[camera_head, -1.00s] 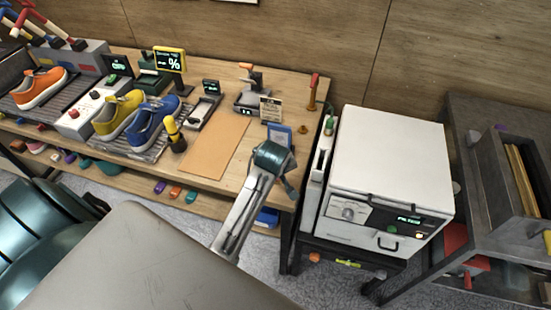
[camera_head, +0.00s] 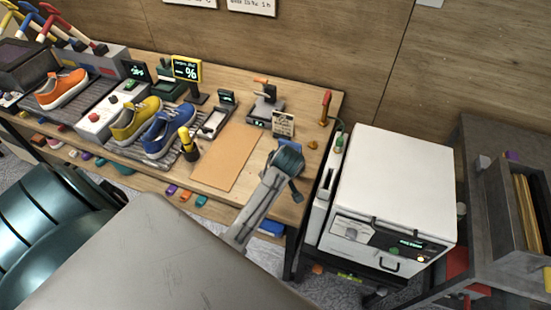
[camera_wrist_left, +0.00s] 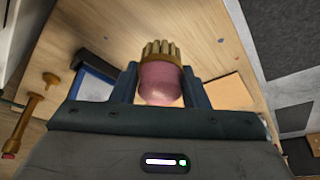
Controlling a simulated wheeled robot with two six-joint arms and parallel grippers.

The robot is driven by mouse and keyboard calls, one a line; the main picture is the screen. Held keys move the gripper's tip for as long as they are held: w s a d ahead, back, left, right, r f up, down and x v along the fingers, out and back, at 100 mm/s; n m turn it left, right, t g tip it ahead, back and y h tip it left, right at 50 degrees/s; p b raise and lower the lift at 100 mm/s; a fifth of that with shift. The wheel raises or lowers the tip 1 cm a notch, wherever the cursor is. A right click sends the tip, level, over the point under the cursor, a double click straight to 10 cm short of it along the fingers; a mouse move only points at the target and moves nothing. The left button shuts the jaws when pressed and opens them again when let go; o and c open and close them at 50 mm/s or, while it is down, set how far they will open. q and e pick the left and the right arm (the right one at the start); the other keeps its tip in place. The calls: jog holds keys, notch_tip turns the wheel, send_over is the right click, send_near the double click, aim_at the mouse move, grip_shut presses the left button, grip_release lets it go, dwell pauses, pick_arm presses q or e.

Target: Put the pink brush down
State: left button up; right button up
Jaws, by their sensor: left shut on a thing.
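In the left wrist view, the pink brush (camera_wrist_left: 158,80) shows as a rounded pink body with a ring of tan bristles at its far end. My left gripper (camera_wrist_left: 159,88) is shut on it, with one dark finger on each side. Wood table top shows beyond the bristles; I cannot tell whether the brush touches it. In the head view my left arm reaches over the table's front right part, and it hides the fingers and brush. My right gripper is in neither view.
A tan mat (camera_head: 228,157) lies left of my wrist, with bare table around it. A blue-framed tray (camera_wrist_left: 92,84) and a brass tool (camera_wrist_left: 38,112) are close by. Yellow (camera_head: 136,120) and blue (camera_head: 168,130) sneakers stand left. A white machine (camera_head: 393,185) stands right of the table.

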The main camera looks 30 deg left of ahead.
pick_arm(q)
notch_tip(320, 180, down, 4)
jog(key=shift+r+p, duration=0.1)
jog(key=shift+p, duration=0.6)
jog(key=shift+f, duration=0.3)
jog(key=shift+f, duration=0.25)
jog(key=o, duration=1.3)
